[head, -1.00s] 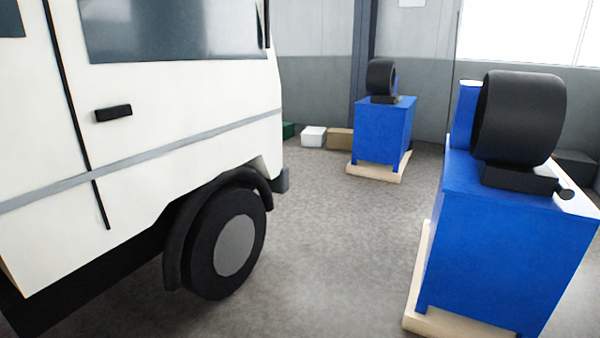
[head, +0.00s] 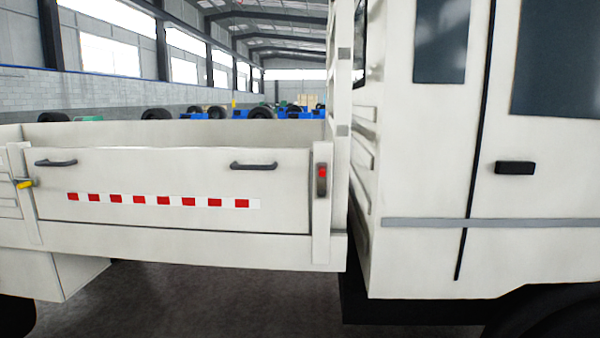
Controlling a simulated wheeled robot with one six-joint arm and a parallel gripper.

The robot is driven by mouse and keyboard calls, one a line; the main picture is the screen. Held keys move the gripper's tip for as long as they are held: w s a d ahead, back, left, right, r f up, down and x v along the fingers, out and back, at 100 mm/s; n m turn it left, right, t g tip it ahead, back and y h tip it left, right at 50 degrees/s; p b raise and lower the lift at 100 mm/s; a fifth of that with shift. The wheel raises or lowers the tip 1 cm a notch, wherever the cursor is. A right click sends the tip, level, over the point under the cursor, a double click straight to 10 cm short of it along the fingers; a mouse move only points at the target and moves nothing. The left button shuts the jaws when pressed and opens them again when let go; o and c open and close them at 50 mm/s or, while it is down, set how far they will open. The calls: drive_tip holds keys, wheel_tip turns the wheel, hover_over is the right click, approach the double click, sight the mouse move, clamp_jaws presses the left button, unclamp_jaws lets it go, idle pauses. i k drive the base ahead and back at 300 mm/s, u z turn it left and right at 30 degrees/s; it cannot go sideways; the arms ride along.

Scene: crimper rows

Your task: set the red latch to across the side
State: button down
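The red latch (head: 322,172) is on the post at the right end of the white truck bed's side panel (head: 180,210), near the cab. It is a small red piece on a dark grey, upright-looking mount. It is small in view, and the exact angle of its lever is hard to tell. A yellow latch (head: 24,184) is on the post at the left end of the panel and lies roughly level. My gripper is not in view.
The white cab (head: 430,180) with a black door handle (head: 515,168) stands right of the bed. Two grey handles (head: 254,166) are on the panel. Dark floor (head: 200,300) shows under the bed. Blue machines with black wheels stand far behind.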

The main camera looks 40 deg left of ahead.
sight(321, 167)
drive_tip(key=u, duration=0.5)
drive_tip(key=i, duration=1.3)
drive_tip(key=u, duration=0.25)
